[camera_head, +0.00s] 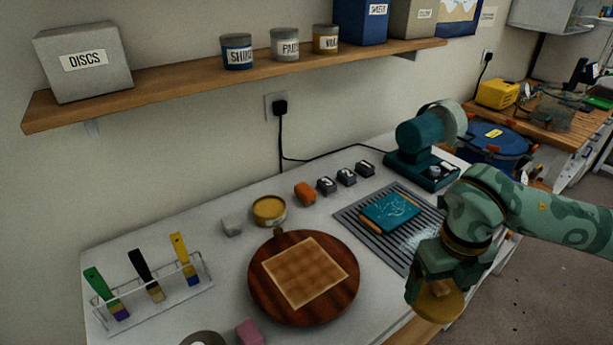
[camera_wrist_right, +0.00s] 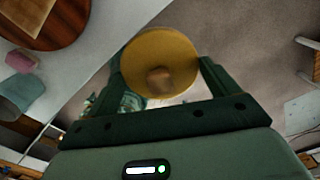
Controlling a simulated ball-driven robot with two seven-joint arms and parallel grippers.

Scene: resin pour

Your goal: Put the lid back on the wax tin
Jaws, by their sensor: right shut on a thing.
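The wax tin (camera_head: 269,217) is a low, round, yellow tin standing on the white worktop, behind the round wooden board. Its top looks open, with yellow-brown contents showing. My right gripper (camera_head: 430,280) is at the front right, out past the worktop's edge and far from the tin. It is shut on the lid (camera_head: 440,305), a yellow disc. In the right wrist view the lid (camera_wrist_right: 170,52) sits between the fingers, with a small brown knob-like piece at its middle. My left gripper is not in view.
The round wooden board (camera_head: 262,296) bears a tan square. A grey block (camera_head: 232,226) and an orange object (camera_head: 305,193) flank the tin. A slatted grille (camera_head: 357,232) with a teal panel (camera_head: 390,212), a brush rack (camera_head: 200,289) and a pink block (camera_head: 249,332) stand around. A shelf (camera_head: 180,81) hangs above.

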